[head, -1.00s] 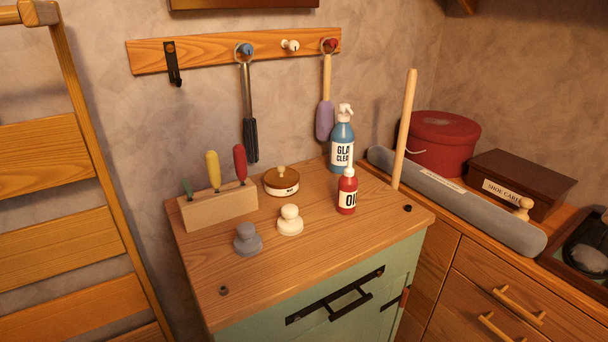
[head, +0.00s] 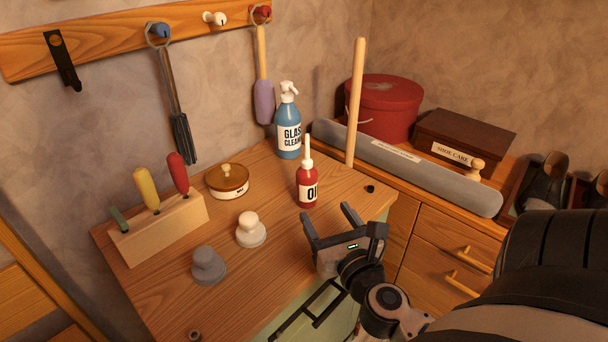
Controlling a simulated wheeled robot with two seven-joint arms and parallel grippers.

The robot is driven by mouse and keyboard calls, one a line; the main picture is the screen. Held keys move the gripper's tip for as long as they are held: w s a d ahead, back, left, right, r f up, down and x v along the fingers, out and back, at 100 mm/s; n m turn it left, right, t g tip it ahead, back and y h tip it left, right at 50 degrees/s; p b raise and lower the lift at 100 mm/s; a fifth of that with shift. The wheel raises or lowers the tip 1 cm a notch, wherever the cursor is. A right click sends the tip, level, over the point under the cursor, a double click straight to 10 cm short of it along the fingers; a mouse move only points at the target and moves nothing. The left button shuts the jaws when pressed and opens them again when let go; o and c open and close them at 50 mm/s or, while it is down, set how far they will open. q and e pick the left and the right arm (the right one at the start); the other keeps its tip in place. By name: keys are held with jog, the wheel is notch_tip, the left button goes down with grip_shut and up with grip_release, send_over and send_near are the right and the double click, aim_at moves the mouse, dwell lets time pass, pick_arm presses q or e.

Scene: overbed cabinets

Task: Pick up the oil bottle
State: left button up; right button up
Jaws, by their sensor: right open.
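The oil bottle (head: 307,188) is small and red with a white label and a thin white nozzle. It stands upright on the wooden cabinet top (head: 300,237), near its right side. My right gripper (head: 327,217) is open and empty, just in front of the bottle and a little to its right, with its fingers pointing toward it. I see no contact with the bottle. My left gripper is not in view.
A blue glass cleaner bottle (head: 288,128) stands behind the oil bottle. A wooden rod (head: 356,100) rises to its right. The front middle is clear.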

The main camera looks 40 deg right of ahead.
aim_at(310, 189)
jog(key=p+x, duration=0.1)
jog(key=x, duration=0.4)
jog(key=shift+w+d, duration=0.15)
jog(key=shift+w, duration=0.35)
jog(key=x, duration=0.5)
jog(key=shift+p, duration=0.35)
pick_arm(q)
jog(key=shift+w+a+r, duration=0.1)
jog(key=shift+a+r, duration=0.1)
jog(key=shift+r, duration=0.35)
pick_arm(e)
jog(key=shift+c, duration=0.4)
jog(key=c, duration=1.3)
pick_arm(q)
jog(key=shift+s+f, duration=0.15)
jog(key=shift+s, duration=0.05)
pick_arm(e)
jog(key=shift+r, duration=0.1)
